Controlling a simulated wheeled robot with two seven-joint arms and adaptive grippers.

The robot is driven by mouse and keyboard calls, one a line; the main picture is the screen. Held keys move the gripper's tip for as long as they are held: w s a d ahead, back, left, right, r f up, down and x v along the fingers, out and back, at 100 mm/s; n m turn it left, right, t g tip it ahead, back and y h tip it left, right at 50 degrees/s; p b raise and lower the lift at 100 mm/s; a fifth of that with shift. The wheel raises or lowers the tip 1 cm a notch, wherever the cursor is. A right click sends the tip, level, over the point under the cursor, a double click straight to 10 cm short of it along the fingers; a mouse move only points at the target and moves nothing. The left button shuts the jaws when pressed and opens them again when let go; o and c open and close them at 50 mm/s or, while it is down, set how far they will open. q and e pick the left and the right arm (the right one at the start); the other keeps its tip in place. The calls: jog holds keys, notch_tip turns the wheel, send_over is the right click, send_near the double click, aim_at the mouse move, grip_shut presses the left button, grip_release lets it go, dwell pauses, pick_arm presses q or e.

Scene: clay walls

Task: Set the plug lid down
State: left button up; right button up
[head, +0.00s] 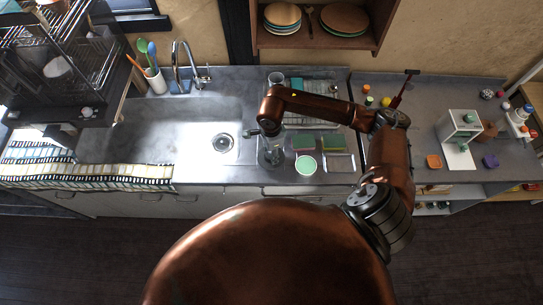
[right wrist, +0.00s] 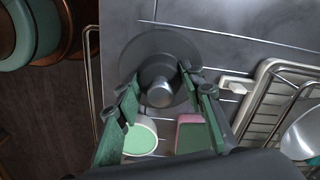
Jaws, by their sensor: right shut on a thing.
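The plug lid is a dark grey round disc (right wrist: 150,46) with a blunt pale knob (right wrist: 160,94), in the upper middle of the right wrist view. My right gripper (right wrist: 159,76) has its green fingers closed on either side of the knob. In the head view the right gripper (head: 270,150) points down over the counter, right of the sink drain (head: 223,143). The arm and fingers hide most of the lid there. I cannot tell whether the disc touches the counter. My left gripper is not in view.
A pale green round cup (head: 306,165), a green sponge (head: 303,141) and a small tray (head: 339,163) stand right of the gripper. A wire dish rack (right wrist: 262,95) is at the right in the wrist view. The sink basin (head: 165,130) is empty.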

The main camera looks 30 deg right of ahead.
jog(key=shift+w+d+f+p, duration=0.1)
jog(key=shift+d+f+p, duration=0.05)
jog(key=shift+f, duration=0.8)
jog(key=shift+w+d+f+p, duration=0.1)
jog(key=shift+f+p, duration=0.05)
jog(key=shift+f, duration=0.75)
jog(key=shift+f, duration=0.1)
jog(key=shift+f, duration=0.15)
jog(key=o, duration=1.3)
jog(key=shift+c, duration=0.2)
jog(key=shift+r, duration=0.2)
notch_tip(320, 180, up, 12)
jog(key=shift+r+b, duration=0.1)
jog(key=shift+b, duration=0.35)
